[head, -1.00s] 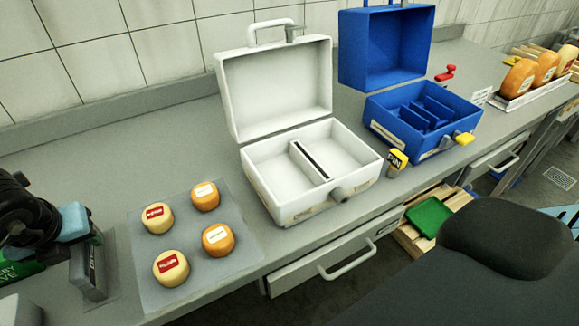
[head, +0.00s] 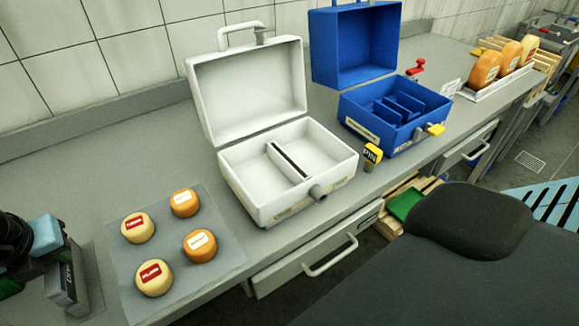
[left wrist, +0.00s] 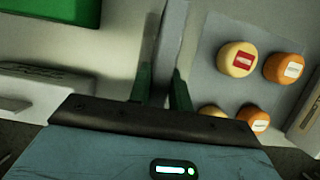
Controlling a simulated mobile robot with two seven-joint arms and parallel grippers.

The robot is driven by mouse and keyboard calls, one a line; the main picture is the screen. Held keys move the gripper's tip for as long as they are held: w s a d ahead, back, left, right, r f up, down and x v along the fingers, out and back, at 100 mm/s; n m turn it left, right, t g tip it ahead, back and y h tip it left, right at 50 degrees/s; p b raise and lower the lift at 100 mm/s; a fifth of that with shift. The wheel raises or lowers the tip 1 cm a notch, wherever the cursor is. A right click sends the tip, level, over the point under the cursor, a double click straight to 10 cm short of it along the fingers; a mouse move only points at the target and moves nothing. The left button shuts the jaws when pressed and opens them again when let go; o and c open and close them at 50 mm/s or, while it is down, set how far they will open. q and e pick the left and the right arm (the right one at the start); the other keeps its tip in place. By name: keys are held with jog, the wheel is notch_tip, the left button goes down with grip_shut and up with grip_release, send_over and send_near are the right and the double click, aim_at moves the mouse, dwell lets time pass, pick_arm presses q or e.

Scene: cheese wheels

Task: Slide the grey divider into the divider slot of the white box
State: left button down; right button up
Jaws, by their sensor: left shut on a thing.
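The white box (head: 310,195) stands open on the counter, lid tilted back. A narrow dark slot (head: 288,160) runs along the raised strip across its inside, with no divider in it. My left gripper (head: 46,240) is at the far left of the head view, left of the cheese mat and well away from the box. In the left wrist view its green fingers (left wrist: 160,85) are shut on the grey divider (left wrist: 172,40), a narrow bar between them. A grey labelled block (head: 62,285) shows just below the gripper; I cannot tell whether it is the divider or a stand.
A grey mat (head: 218,262) with several cheese wheels lies between my left gripper and the white box. An open blue box (head: 393,140) stands beyond, with a yellow PIN tag (head: 372,154) near it. A cheese tray (head: 497,82) is at the back right.

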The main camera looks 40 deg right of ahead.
pick_arm(q)
jog(key=shift+r+p, duration=0.35)
jog(key=shift+r, duration=0.5)
pick_arm(e)
jog(key=shift+r, duration=0.55)
pick_arm(q)
jog(key=shift+r, duration=0.45)
pick_arm(e)
jog(key=shift+w+r, duration=0.3)
jog(key=shift+r, duration=0.05)
pick_arm(q)
jog(key=shift+r+p, duration=0.5)
jog(key=shift+r, duration=0.25)
pick_arm(e)
jog(key=shift+w+r+t, duration=0.3)
jog(key=shift+w+r, duration=0.35)
jog(key=shift+w, duration=0.2)
pick_arm(q)
jog(key=shift+r, duration=0.2)
pick_arm(e)
jog(key=shift+r, duration=0.15)
pick_arm(q)
jog(key=shift+r+p, duration=0.45)
jog(key=shift+r, duration=0.1)
pick_arm(e)
jog(key=shift+r, duration=0.3)
